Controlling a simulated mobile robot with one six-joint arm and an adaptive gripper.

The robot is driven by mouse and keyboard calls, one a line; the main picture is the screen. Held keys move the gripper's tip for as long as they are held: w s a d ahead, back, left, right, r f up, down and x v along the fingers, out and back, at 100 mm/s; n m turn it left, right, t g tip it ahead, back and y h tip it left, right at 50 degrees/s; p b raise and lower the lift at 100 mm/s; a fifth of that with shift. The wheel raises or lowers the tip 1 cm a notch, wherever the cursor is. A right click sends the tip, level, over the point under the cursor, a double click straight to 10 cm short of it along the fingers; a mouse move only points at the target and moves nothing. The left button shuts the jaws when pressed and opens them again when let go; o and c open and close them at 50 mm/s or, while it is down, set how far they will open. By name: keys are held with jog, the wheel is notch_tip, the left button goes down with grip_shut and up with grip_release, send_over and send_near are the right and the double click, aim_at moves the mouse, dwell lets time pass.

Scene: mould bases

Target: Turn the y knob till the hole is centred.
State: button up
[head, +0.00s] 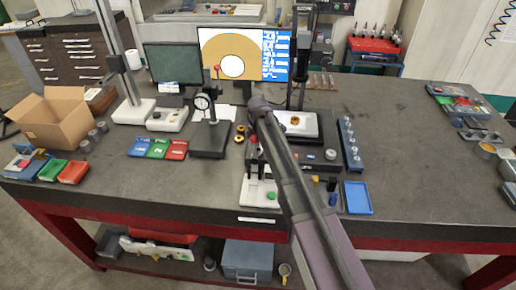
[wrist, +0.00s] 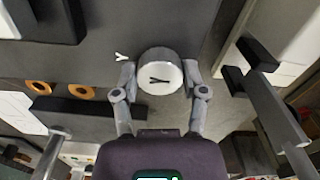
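The y knob (wrist: 158,78) is a white round knob with a black Y on its face, in the middle of the wrist view. A second Y is marked on the dark surface beside it. My gripper (wrist: 160,72) has its grey fingers on opposite sides of the knob, and they appear to touch its rim. On the monitor (head: 276,57) in the head view, the hole (head: 232,67) is a white disc inside a tan ring. My arm hides the knob in the head view.
A stage with a gold part (head: 295,122) stands right of my arm. A dial gauge stand (head: 209,138) stands left of it. A blue tray (head: 357,198) and a row of pins (head: 350,145) lie to the right. Gold rings (wrist: 80,92) lie near the gripper.

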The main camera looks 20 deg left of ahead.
jog(key=shift+m, duration=0.4)
jog(key=m, duration=1.1)
jog(key=shift+m, duration=0.3)
jog(key=m, duration=0.4)
dwell(0.5)
jog(key=o, duration=1.1)
jog(key=shift+o, duration=0.2)
